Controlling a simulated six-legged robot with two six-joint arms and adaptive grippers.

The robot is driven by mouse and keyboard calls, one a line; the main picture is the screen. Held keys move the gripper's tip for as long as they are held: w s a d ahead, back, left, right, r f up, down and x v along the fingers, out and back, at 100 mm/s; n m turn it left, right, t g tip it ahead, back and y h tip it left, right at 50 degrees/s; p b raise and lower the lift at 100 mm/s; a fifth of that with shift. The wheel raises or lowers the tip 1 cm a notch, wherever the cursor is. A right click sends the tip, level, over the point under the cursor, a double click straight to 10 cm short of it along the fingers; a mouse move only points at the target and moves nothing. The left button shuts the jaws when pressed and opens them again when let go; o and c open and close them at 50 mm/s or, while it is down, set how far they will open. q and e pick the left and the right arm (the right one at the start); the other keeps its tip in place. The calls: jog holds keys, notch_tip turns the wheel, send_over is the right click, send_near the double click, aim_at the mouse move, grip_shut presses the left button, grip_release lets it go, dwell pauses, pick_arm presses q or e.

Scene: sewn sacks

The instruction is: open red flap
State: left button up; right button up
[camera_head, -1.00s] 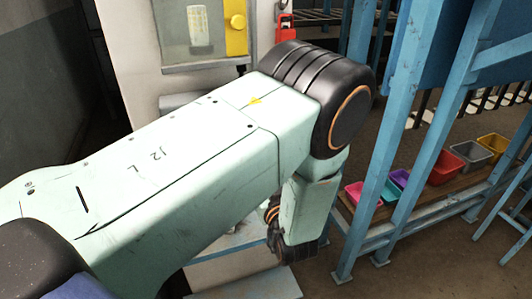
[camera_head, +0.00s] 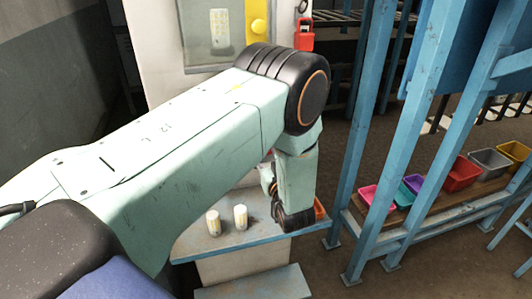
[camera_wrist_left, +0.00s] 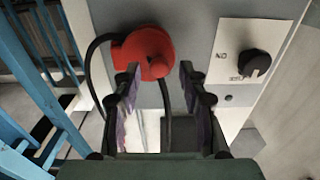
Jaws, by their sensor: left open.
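A red rounded flap or cover (camera_wrist_left: 148,52) sits on a grey panel in the left wrist view, with a black cable beside it. I cannot tell how far it is open. My left gripper (camera_wrist_left: 159,84) is open, its two fingers apart with nothing seen between them. The fingertips are just below the red part in that picture, the left one overlapping its lower edge; contact is unclear. In the head view my left arm hides this red part and most of the gripper. My right gripper is in neither view.
A black rotary knob (camera_wrist_left: 254,64) on a white plate is right of the red part. Blue posts (camera_head: 412,130) and coloured bins (camera_head: 463,175) are at the right.

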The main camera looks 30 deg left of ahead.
pick_arm(q)
jog(key=shift+w+f, duration=0.1)
jog(key=shift+w, duration=0.05)
jog(key=shift+w+a+f, duration=0.15)
jog(key=shift+a+f, duration=0.05)
jog(key=shift+a, duration=0.1)
jog(key=shift+c, duration=1.2)
jog(key=c, duration=0.3)
jog(key=shift+d+r, duration=0.15)
jog(key=shift+d, duration=0.15)
grip_shut()
jog(key=shift+a, duration=0.15)
